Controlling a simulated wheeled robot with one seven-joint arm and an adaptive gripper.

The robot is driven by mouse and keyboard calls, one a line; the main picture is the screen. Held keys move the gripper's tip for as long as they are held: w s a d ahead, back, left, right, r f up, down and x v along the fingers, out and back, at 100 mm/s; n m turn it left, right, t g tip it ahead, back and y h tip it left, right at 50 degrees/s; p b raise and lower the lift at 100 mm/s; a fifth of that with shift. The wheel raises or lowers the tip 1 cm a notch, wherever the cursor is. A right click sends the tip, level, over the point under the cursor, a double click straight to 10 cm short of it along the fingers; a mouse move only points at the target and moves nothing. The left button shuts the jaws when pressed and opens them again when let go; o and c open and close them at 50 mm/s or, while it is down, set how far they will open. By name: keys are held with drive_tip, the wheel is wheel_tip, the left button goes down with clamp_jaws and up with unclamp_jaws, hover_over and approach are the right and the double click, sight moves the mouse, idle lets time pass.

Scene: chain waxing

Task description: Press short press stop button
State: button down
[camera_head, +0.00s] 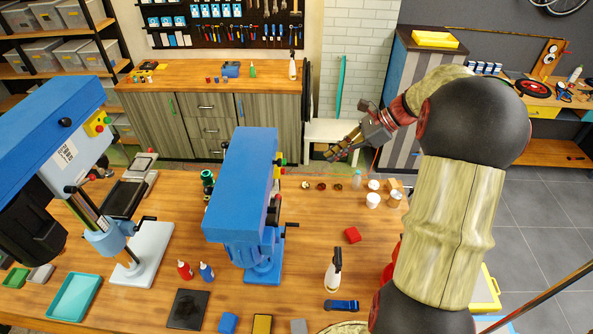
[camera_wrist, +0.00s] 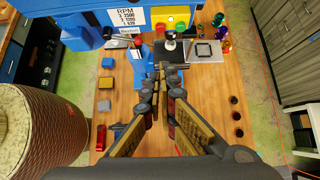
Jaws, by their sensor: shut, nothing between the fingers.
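The shorter blue drill press (camera_head: 240,170) stands on the middle of the workbench. Its yellow button box (camera_wrist: 160,16) shows at the top of the wrist view, on the press face beside the RPM label (camera_wrist: 130,18). My gripper (camera_head: 335,153) is right of the press, above the bench, fingers pointing left and down. In the wrist view its fingertips (camera_wrist: 160,72) are together, empty, and apart from the box.
A second, taller blue press (camera_head: 55,125) with its own yellow button box (camera_head: 97,124) stands at the left. Space between my gripper and the press looks clear.

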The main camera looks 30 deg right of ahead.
sight(283, 171)
drive_tip(key=w+a+r+b+x, duration=0.1)
drive_tip(key=r+b+x, duration=0.1)
drive_tip(key=b+x, duration=0.6)
drive_tip(key=x, duration=0.5)
drive_tip(key=shift+a, duration=0.25)
drive_tip(key=shift+r, duration=0.15)
